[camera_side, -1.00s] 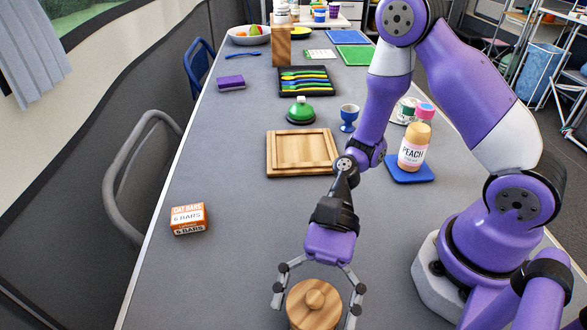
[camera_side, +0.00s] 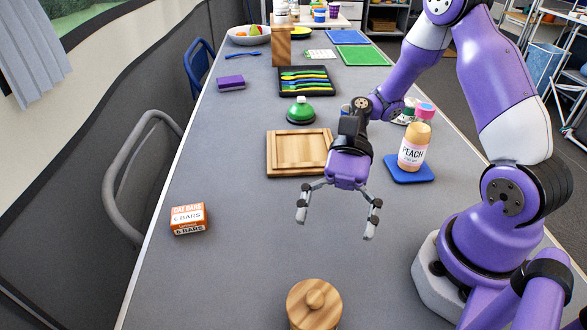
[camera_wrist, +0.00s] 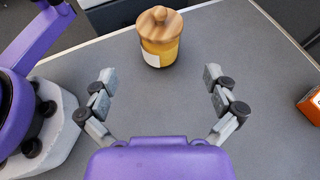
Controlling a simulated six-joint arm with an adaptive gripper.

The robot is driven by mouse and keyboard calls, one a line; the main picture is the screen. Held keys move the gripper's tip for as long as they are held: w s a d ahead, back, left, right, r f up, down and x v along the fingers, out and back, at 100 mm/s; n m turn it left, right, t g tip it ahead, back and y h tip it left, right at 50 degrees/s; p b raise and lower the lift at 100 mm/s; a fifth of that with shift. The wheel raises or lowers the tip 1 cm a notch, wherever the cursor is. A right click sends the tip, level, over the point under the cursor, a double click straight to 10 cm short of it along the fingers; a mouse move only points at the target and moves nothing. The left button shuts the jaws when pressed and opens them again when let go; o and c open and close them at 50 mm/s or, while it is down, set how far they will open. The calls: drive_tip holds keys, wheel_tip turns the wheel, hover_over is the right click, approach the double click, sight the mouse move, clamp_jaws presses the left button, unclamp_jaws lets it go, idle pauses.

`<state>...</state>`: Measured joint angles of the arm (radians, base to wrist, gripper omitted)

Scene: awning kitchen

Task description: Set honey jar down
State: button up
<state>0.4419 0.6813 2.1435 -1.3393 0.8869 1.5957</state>
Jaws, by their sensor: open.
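The honey jar (camera_side: 314,306) stands upright on the grey table (camera_side: 235,270) near the bottom edge of the side view, cut off by the frame, with its round wooden lid and knob on top. In the wrist view the jar (camera_wrist: 159,50) shows a yellow body with a pale label, beyond my fingertips. My gripper (camera_side: 336,228) is open and empty, above the table and farther back than the jar, with clear space between them. The open fingers also show in the wrist view (camera_wrist: 158,80), with bare table between them.
An orange bar box (camera_side: 188,218) lies to the left. Behind my gripper are a wooden tray (camera_side: 270,155), a green bell-shaped object (camera_side: 300,113) and a peach bottle (camera_side: 413,148) on a blue mat (camera_side: 410,177). The table's middle front is clear.

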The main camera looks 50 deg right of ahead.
drive_tip(key=w+d+r+n+t+h, duration=0.2)
drive_tip(key=d+r+n+t+h, duration=0.7)
drive_tip(key=d+n+t+h, duration=0.1)
drive_tip(key=n+t+h, duration=0.1)
drive_tip(key=n+h, duration=0.1)
drive_tip(key=n, duration=0.1)
drive_tip(key=shift+w+d+r+h, duration=0.15)
drive_tip(key=shift+r+h, duration=0.15)
